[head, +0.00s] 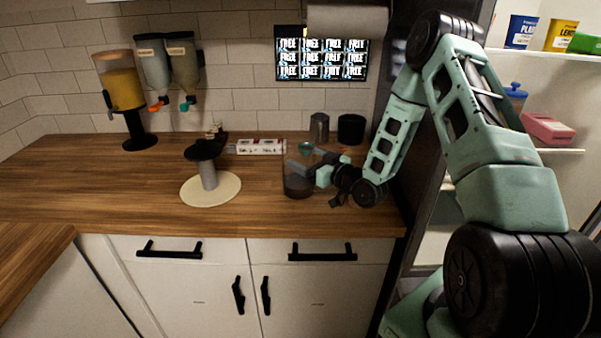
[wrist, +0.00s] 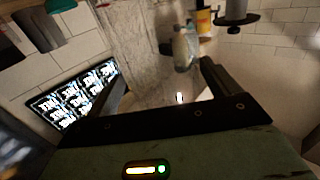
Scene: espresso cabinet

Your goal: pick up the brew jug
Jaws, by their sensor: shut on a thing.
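The brew jug (head: 297,184) is a clear vessel with dark contents low in it, upright at the right part of the wooden counter. My gripper (head: 322,174) reaches it from the right and is shut on its right side. Whether the base of the jug touches the counter is hard to tell. In the wrist view my gripper (wrist: 162,78) shows its two dark fingers apart, with a pale, streaky see-through area between them. The outline of the jug is not clear there.
Left of the jug, a dark-topped stand (head: 208,175) sits on a pale round base. Behind are a white-and-red box (head: 258,146) and two dark canisters (head: 320,128). Dispensers (head: 120,90) line the back left. An open shelf cabinet (head: 535,100) is at right. The left counter is clear.

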